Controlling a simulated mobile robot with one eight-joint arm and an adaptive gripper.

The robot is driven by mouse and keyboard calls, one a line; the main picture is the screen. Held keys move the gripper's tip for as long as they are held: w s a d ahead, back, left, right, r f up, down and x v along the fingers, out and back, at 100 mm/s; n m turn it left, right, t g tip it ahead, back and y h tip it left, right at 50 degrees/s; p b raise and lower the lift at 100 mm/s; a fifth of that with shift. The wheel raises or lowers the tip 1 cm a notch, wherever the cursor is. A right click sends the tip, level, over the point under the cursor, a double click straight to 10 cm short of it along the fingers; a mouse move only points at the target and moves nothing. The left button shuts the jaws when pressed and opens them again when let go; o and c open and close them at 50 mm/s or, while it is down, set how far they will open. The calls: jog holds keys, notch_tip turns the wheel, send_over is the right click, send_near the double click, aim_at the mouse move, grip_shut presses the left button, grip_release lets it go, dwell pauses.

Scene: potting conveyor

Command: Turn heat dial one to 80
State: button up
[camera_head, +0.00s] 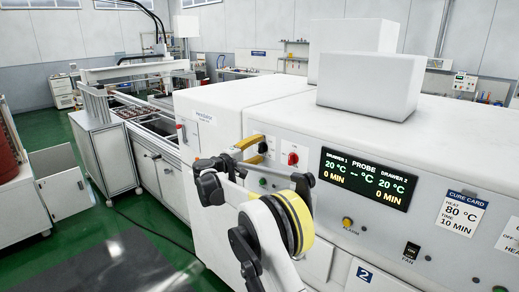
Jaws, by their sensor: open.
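The white oven's front panel carries a display (366,178) reading 20 °C and 0 MIN for both drawers, with dashes for the probe. My gripper (252,151) is at the panel's left end, its yellow-tipped fingers apart. A small dark knob-like shape shows by the fingertips; I cannot tell whether it is heat dial one or whether the fingers touch it. No dial scale or label for dial one is legible; my arm covers part of the panel. A cure card (463,213) reads heat 80 °C, time 10 min.
A red knob (293,158) sits just right of my gripper. An amber button (347,222) and a fan switch (411,251) are lower on the panel. White boxes (368,97) stand on the oven.

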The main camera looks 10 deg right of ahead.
jog(key=v, duration=1.1)
jog(key=shift+s+a, duration=0.15)
jog(key=shift+a, duration=0.05)
jog(key=shift+d, duration=0.1)
jog(key=s+d+m+g+y+b, duration=0.1)
jog(key=s+d+g+y+b, duration=0.15)
jog(key=s+d, duration=0.6)
jog(key=s+d+m+g+y+b, duration=0.15)
jog(key=s+d+y, duration=0.3)
jog(key=s, duration=0.75)
jog(key=s+a+f+m+y+b, duration=0.1)
jog(key=s+f, duration=0.5)
jog(key=s, duration=0.7)
jog(key=s+a+f+m+y+b, duration=0.2)
jog(key=s+f+y, duration=0.4)
jog(key=s, duration=0.8)
jog(key=shift+s+a+f+m+t+y, duration=0.2)
jog(key=shift+a+f+m+t+y, duration=0.15)
jog(key=shift+f+m, duration=0.45)
